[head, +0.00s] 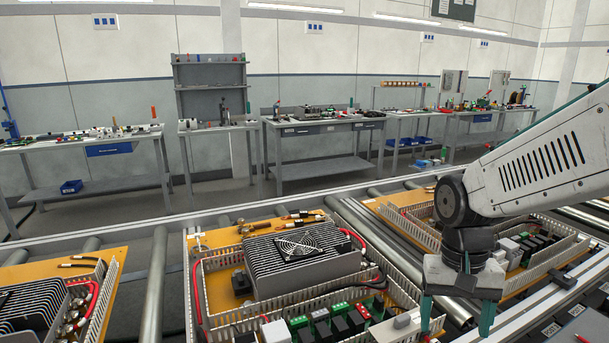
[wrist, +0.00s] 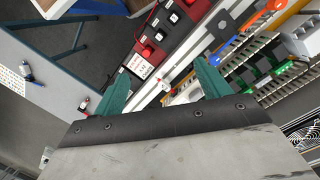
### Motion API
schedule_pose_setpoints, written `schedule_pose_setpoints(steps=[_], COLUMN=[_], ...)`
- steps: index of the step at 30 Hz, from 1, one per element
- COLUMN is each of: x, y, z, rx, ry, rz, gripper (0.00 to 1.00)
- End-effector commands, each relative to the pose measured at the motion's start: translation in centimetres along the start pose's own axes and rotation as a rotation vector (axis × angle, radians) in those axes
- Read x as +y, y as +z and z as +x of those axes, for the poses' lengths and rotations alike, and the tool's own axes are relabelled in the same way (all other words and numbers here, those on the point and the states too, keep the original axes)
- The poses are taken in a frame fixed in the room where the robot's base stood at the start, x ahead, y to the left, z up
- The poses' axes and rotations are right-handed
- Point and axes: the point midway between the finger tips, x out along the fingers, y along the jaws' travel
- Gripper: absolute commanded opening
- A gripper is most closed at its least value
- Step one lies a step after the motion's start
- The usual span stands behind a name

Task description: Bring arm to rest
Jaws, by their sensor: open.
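My gripper (head: 457,312) is at the lower right in the head view, pointing down with its two green fingers apart and nothing seen between them. It hangs over the right edge of the middle orange panel (head: 222,289), near the slotted white wiring duct (head: 376,235). My arm reaches in from the right side. In the wrist view my gripper (wrist: 163,88) shows its two green fingers spread wide, with a rail and small parts below and beyond them.
The middle panel carries a finned grey heat sink with a fan (head: 297,247) and green terminal blocks (head: 363,309). Other panels lie left (head: 108,262) and right on the roller conveyor (head: 157,270). Workbenches (head: 318,123) line the back wall, with open floor before them.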

Motion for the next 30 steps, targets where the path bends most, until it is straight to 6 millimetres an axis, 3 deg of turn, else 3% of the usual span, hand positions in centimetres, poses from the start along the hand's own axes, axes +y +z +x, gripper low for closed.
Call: schedule_pose_setpoints(steps=[6, 13, 18, 30], x=[2.6, 4.5, 5.1, 5.3], y=[6.3, 11.3, 12.7, 13.0], z=[-3.0, -4.6, -5.6, -6.2], rx=[0.053, 0.15, 0.232, 0.267], ry=[-0.024, -0.044, -0.057, -0.062], rz=[-0.202, -0.281, -0.264, -0.257], gripper=[0.76, 0.76, 0.76, 0.76])
